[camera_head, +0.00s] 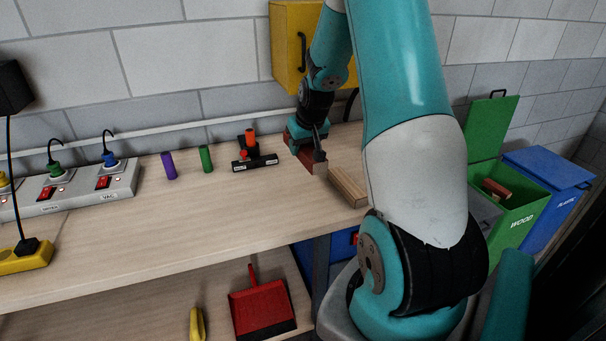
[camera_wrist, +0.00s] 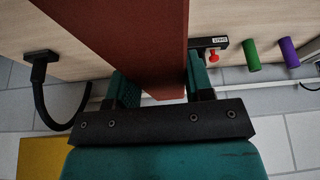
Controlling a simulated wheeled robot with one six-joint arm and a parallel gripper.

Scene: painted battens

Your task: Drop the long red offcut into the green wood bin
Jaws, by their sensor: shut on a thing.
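My gripper (camera_head: 308,146) is over the right part of the workbench, shut on a long red offcut (camera_wrist: 155,40). In the wrist view the red offcut runs between the two jaws (camera_wrist: 160,90) and out of the top of the picture. In the head view the red offcut (camera_head: 311,162) shows below the jaws; I cannot tell whether it touches the bench. The green wood bin (camera_head: 517,222), marked WOOD, stands on the floor at the right with its lid (camera_head: 493,128) up. A reddish-brown piece (camera_head: 497,189) lies in it.
A plain wooden batten (camera_head: 348,187) lies on the bench right of my gripper. A blue bin (camera_head: 549,169) stands beside the green one, its lid down. A small black stand (camera_head: 254,162), green cylinder (camera_head: 206,159) and purple cylinder (camera_head: 168,165) are left. A yellow box (camera_head: 293,50) is on the wall.

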